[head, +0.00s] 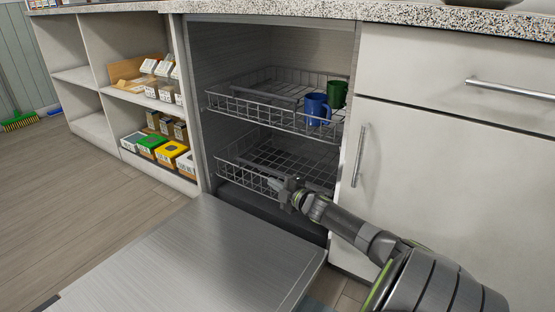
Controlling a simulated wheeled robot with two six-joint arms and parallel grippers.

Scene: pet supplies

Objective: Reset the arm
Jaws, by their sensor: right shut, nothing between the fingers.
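My right arm reaches in from the lower right of the head view. My right gripper (279,188) is shut and empty at the front edge of the lower wire rack (236,173). It overlaps the rack's front rail in the picture; I cannot tell if it touches. The rack is inside an open dishwasher, whose door (205,262) lies folded down in front. The left gripper is not in view.
A blue mug (316,108) and a green mug (337,94) stand on the upper rack (258,115). Open shelves (98,125) at left hold several small boxes. A closed drawer unit (450,170) with handles stands at right.

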